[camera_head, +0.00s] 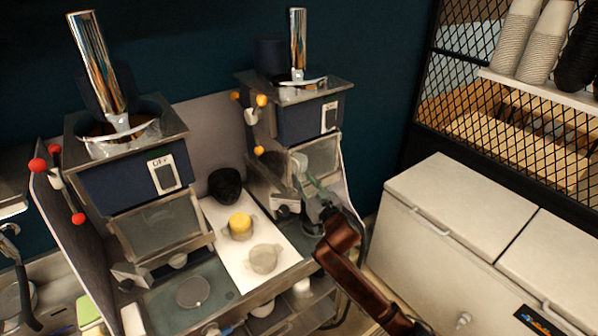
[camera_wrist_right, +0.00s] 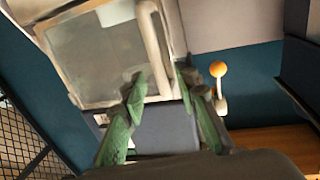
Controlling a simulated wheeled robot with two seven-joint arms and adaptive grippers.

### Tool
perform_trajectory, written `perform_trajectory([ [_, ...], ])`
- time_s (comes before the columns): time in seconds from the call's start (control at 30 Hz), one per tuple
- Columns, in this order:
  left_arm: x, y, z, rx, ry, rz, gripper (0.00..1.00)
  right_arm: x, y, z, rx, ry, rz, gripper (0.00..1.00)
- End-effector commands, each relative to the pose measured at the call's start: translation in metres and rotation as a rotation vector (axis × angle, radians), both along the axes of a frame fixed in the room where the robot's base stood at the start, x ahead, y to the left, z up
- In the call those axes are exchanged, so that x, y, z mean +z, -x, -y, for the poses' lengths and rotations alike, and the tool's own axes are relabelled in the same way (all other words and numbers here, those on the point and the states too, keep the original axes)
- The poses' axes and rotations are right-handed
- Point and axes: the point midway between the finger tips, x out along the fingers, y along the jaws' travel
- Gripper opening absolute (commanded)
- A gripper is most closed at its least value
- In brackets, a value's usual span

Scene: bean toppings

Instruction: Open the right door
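The right machine (camera_head: 290,108) has a grey translucent door (camera_head: 322,155) on its front. In the right wrist view the door (camera_wrist_right: 95,55) fills the upper left, with a pale bar handle (camera_wrist_right: 152,40) along its edge. My right gripper (camera_head: 300,172) is in front of this door, near its left side. In the wrist view its green fingers (camera_wrist_right: 162,84) are apart, on either side of the handle's near end. I cannot tell whether they touch it. The door looks shut. My left gripper is not in view.
The left machine (camera_head: 135,185) has a similar door (camera_head: 160,230). Between the machines, a white board (camera_head: 235,270) holds a black item (camera_head: 225,184), a yellow-topped cup (camera_head: 240,225) and a pale cup (camera_head: 264,258). A white chest (camera_head: 440,225) stands right of my right arm.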

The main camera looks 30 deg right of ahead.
Motion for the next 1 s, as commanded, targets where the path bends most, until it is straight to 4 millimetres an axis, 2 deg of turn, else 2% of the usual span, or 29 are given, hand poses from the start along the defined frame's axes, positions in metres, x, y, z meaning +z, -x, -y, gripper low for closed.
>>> perform_trajectory([
  [0.1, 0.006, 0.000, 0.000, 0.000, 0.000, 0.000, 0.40, 0.001, -0.019, 0.003, -0.001, 0.001, -0.001, 0.28],
  [0.3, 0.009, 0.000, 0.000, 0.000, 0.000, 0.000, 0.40, 0.000, -0.037, 0.004, -0.001, 0.001, -0.001, 0.28],
  [0.63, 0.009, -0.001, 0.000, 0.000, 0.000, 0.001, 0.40, -0.001, -0.040, 0.005, 0.000, 0.001, -0.002, 0.28],
  [1.0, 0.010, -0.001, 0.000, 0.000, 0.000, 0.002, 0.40, -0.001, -0.040, 0.005, -0.001, 0.001, -0.002, 0.02],
])
